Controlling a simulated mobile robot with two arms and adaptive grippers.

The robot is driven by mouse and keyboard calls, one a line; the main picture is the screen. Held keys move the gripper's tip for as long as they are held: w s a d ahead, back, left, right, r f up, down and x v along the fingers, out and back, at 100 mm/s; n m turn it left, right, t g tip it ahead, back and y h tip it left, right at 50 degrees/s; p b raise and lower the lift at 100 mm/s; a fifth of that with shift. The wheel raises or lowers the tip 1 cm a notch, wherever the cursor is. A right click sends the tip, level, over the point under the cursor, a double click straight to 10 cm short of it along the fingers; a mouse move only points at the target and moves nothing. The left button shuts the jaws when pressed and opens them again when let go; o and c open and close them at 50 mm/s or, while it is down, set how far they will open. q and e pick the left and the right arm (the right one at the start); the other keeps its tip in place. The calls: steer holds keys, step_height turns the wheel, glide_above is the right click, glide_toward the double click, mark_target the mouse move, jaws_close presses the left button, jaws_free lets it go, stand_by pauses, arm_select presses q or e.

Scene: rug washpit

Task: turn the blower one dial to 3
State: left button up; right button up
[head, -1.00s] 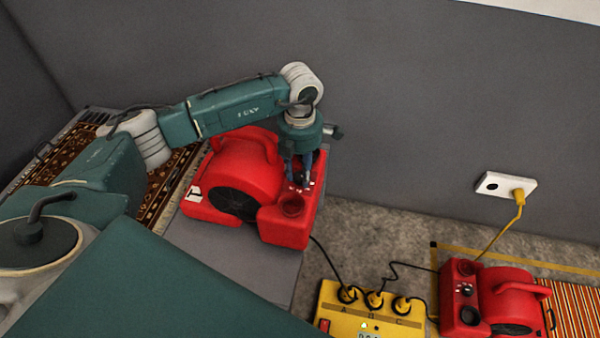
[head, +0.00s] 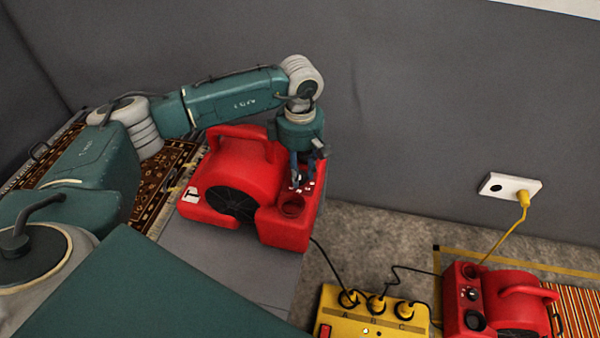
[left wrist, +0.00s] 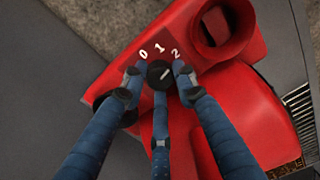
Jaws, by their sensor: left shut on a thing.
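The red blower with a white tag (head: 235,165) stands on a grey surface at the left of the head view. Its dial (left wrist: 160,72) is black, with a light mark that seems to point up and right, roughly toward the 2. The white numbers 0, 1 and 2 show above it in the left wrist view; no 3 can be seen there. My left gripper (head: 300,182) points down on the blower's control panel, and its blue fingers (left wrist: 158,80) are shut around the dial. My right gripper is not in view.
A second red blower (head: 515,300) stands at the lower right by an orange striped rug. A yellow power box (head: 350,318) with several plugs and cables sits between the blowers. A white wall socket (head: 497,185) holds a yellow plug. A patterned rug (head: 165,170) lies behind the left blower.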

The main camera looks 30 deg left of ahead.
mark_target(300, 174)
arm_select(q)
steer(key=m+b, duration=0.1)
steer(key=m, duration=0.2)
steer(key=shift+m, duration=0.4)
steer(key=m, duration=0.3)
steer(key=shift+b, duration=0.35)
steer(key=shift+m, duration=0.8)
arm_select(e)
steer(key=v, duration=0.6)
arm_select(q)
steer(key=shift+r, duration=0.1)
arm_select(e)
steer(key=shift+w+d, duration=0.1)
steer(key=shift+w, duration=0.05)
arm_select(q)
steer(key=o, duration=1.2)
steer(key=shift+c, duration=0.2)
step_height(300, 174, up, 12)
